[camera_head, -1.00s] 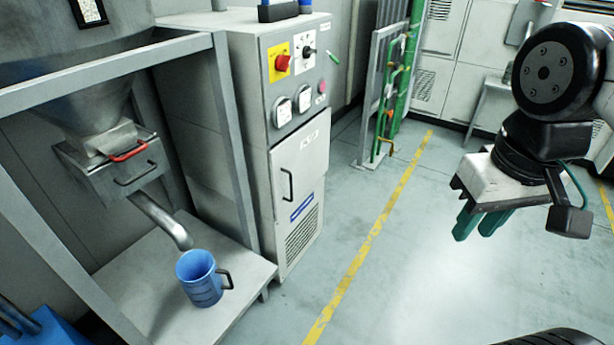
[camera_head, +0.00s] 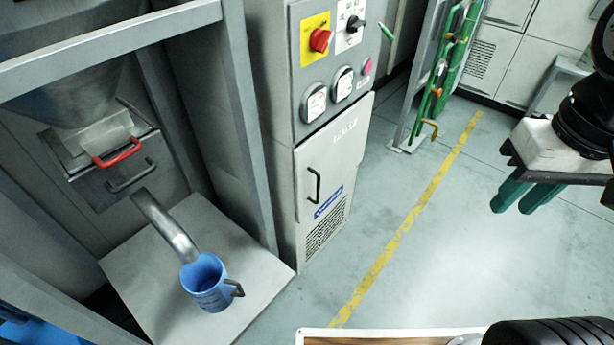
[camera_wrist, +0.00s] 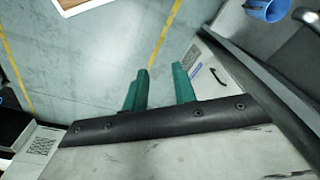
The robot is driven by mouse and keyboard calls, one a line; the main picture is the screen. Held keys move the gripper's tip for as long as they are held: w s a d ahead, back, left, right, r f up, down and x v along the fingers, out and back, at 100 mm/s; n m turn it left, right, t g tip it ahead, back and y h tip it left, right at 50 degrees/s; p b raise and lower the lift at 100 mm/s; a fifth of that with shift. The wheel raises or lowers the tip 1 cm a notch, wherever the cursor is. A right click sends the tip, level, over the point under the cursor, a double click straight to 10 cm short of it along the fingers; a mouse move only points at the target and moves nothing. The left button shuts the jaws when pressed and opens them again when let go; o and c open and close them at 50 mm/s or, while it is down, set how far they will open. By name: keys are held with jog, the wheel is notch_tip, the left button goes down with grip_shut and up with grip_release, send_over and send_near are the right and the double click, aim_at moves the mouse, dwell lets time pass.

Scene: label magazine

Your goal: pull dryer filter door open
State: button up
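The filter door (camera_head: 335,162) is a pale panel on the front of the grey control cabinet, and it looks shut. Its black bar handle (camera_head: 318,187) is upright on the left side, next to a blue label and above a vent grille. The door (camera_wrist: 202,52) and its handle (camera_wrist: 219,76) also show in the wrist view, to the right of my fingers. My gripper (camera_head: 527,198) hangs at the right of the head view, well apart from the door. In the wrist view my gripper's green fingers (camera_wrist: 162,68) stand apart with nothing between them.
A blue mug (camera_head: 207,286) stands under a metal spout on a low shelf at left. A red handle (camera_head: 118,153) is on the hopper above. Grey frame posts flank the cabinet's left side. Open floor with a yellow line (camera_head: 400,235) lies between cabinet and gripper.

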jog(key=w+a+f+m+g+y, duration=0.3)
jog(key=w+a+f+m+y, duration=0.15)
jog(key=w+a+y, duration=0.35)
jog(key=w+a+f+m+g+y, duration=0.2)
jog(key=w+a+f+m+y, duration=0.3)
jog(key=w+a, duration=0.55)
jog(key=w+f+m+t+y, duration=0.1)
jog(key=w+f+m+t, duration=0.35)
jog(key=f, duration=0.55)
jog(key=w+f+m+t+y, duration=0.1)
jog(key=w+f+m+t, duration=0.35)
jog(key=f, duration=0.45)
jog(key=w+f+m+t+y, duration=0.1)
jog(key=w+f+m+t, duration=0.3)
jog(key=f, duration=0.6)
jog(key=shift+m+g, duration=0.35)
jog(key=shift+g, duration=0.05)
jog(key=x, duration=0.7)
jog(key=shift+w+d+r, duration=0.2)
jog(key=shift+w+d, duration=0.1)
jog(key=shift+w, duration=0.1)
jog(key=shift+c, duration=0.4)
grip_shut()
